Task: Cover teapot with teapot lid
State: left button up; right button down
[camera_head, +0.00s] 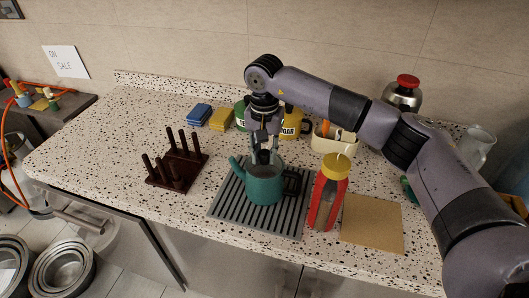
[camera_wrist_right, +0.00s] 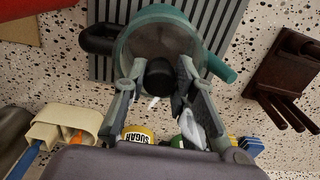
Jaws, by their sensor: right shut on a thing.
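The teal teapot (camera_head: 264,186) stands upright on a grey ribbed mat (camera_head: 228,205), its spout to the left and its black handle to the right. It also shows in the right wrist view (camera_wrist_right: 150,17). My right gripper (camera_head: 264,155) points down right over the teapot's mouth. In the right wrist view its fingers (camera_wrist_right: 158,84) are on either side of a black knob (camera_wrist_right: 158,70), which appears to be the teapot lid's. The lid's edge blends with the grey mouth, so I cannot tell whether it is seated or just above. My left gripper is not in view.
A dark wooden peg rack (camera_head: 178,165) stands left of the mat. A red bottle with a yellow cap (camera_head: 328,192) stands close to the handle side. Behind are sponges (camera_head: 221,118), a sugar canister (camera_head: 291,124) and a cream utensil holder (camera_head: 330,143). The counter's left part is clear.

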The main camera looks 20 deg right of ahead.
aim_at(265, 152)
jog(key=c, duration=1.2)
grip_release()
jog(key=shift+c, duration=0.2)
jog(key=shift+o, duration=0.4)
jog(key=o, duration=0.6)
jog(key=shift+c, duration=0.2)
jog(key=shift+r, duration=0.25)
notch_tip(265, 152, up, 12)
jog(key=shift+f, duration=0.2)
